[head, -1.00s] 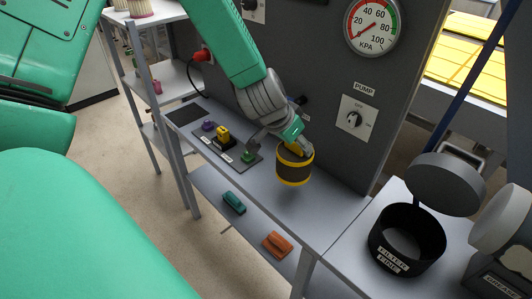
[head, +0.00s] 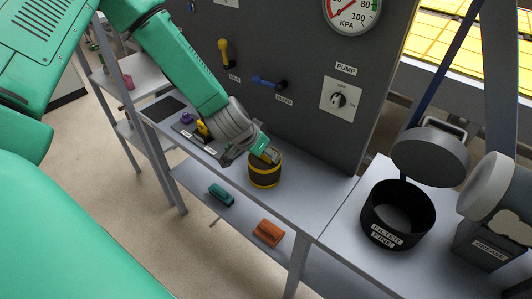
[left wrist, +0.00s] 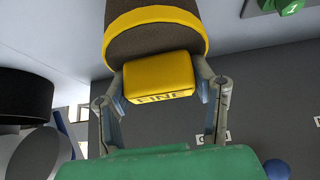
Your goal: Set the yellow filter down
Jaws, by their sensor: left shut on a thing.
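The yellow filter (head: 265,174) is a dark brown cylinder with yellow bands at its rims and a yellow block handle on top. My left gripper (head: 266,154) is shut on that handle. In the left wrist view the two fingers sit on either side of the handle (left wrist: 160,80), which bears partly readable lettering; the filter body (left wrist: 155,38) runs out of the frame. The filter is upright over the grey bench (head: 305,195), very low; I cannot tell whether its base touches. My right gripper is not in view.
A black bin labelled FILTER FINE (head: 385,232) stands to the right beneath a raised round lid (head: 430,158), beside a GREASE box (head: 487,246). A grey panel with a gauge (head: 352,12) rises behind. Teal (head: 221,194) and orange (head: 268,232) pieces lie on the lower shelf.

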